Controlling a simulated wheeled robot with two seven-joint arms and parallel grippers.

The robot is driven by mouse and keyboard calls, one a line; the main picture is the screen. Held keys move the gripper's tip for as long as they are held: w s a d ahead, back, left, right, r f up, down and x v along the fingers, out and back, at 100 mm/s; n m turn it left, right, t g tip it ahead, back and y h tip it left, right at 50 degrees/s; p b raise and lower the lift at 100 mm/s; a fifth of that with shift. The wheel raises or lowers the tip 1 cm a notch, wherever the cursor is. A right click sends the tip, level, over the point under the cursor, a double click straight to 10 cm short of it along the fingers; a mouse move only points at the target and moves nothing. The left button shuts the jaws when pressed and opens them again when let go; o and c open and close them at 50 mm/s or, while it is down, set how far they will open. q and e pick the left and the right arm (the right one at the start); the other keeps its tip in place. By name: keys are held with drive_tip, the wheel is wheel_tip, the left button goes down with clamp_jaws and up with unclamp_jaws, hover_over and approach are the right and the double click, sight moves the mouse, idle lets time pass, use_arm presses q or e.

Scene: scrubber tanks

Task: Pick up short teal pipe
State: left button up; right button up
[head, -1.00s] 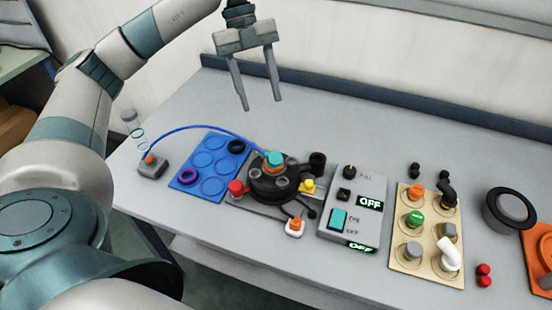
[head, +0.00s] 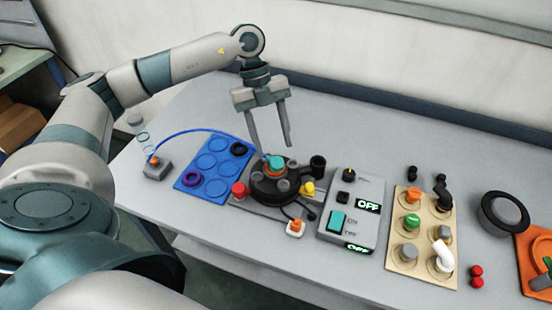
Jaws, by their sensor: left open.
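A short teal pipe (head: 276,163) stands upright on top of the round black device (head: 272,187) in the middle of the table, with an orange ring below it. My right gripper is not in view.
A blue tray (head: 189,187) with round recesses lies left of the device. A grey control box (head: 367,219) and a beige board with several fittings (head: 397,265) stand to the right. A black ring-shaped part (head: 488,220) lies farther right. The table's back strip is clear.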

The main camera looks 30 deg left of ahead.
sight(275, 158)
use_arm(q)
drive_tip(key=shift+x, duration=1)
drive_tip(key=shift+s+d+f+p, duration=0.15)
drive_tip(key=shift+f+p, duration=0.15)
drive_tip(key=shift+p, duration=0.2)
drive_tip(key=shift+s+d+f+p, duration=0.1)
drive_tip(key=shift+d+f+p, duration=0.05)
drive_tip(key=shift+f+p, duration=0.3)
drive_tip(key=p+x, duration=0.1)
drive_tip(key=x, duration=0.1)
drive_tip(key=shift+s+d+f, duration=0.1)
drive_tip(key=shift+f, duration=0.25)
drive_tip(key=shift+d+f+p, duration=0.1)
drive_tip(key=shift+f+p, duration=0.2)
drive_tip(key=shift+f, duration=0.05)
drive_tip(key=shift+c, duration=0.3)
drive_tip(key=c, duration=1)
